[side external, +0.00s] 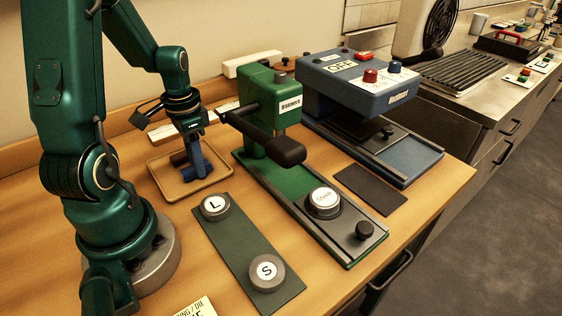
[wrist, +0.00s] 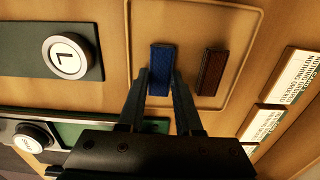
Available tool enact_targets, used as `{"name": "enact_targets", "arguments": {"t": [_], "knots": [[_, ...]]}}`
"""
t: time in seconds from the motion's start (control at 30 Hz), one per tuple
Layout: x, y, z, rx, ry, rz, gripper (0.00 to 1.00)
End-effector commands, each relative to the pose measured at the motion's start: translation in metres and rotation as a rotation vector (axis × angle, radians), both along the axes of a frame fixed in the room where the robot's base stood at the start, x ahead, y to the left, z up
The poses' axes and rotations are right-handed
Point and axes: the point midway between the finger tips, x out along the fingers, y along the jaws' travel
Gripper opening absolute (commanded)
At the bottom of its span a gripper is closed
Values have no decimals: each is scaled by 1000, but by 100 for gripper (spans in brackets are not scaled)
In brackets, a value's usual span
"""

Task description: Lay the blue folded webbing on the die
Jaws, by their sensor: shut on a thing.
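The blue folded webbing (wrist: 160,62) is a short ribbed strip in the wooden tray (side external: 172,196). In the wrist view my gripper (wrist: 160,78) has one finger at each side of its near end and is shut on it. In the side view my gripper (side external: 195,158) points down into the tray, and its fingers partly hide the webbing. A round die (side external: 323,201) with a white label sits on the green press's long base (side external: 288,203), to the right of the tray; nothing lies on it. I cannot tell whether the webbing touches the tray floor.
A brown webbing (wrist: 212,72) lies beside the blue one. Dies marked L (side external: 215,207) and S (side external: 267,272) rest on a dark mat (side external: 238,240). The green press's black lever (side external: 270,142) juts between tray and die. A blue machine (side external: 365,85) stands behind right.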

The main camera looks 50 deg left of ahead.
Motion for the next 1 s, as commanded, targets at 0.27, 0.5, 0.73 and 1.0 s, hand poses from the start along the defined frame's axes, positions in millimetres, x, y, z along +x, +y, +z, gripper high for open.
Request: {"name": "enact_targets", "arguments": {"t": [0.27,0.5,0.73,1.0], "knots": [[1,1,46,8,-8,0,0],[1,1,81,4,-4,0,0],[10,2,104,2,-3,-46,0],[46,4,147,4,-5,-223,0]]}}
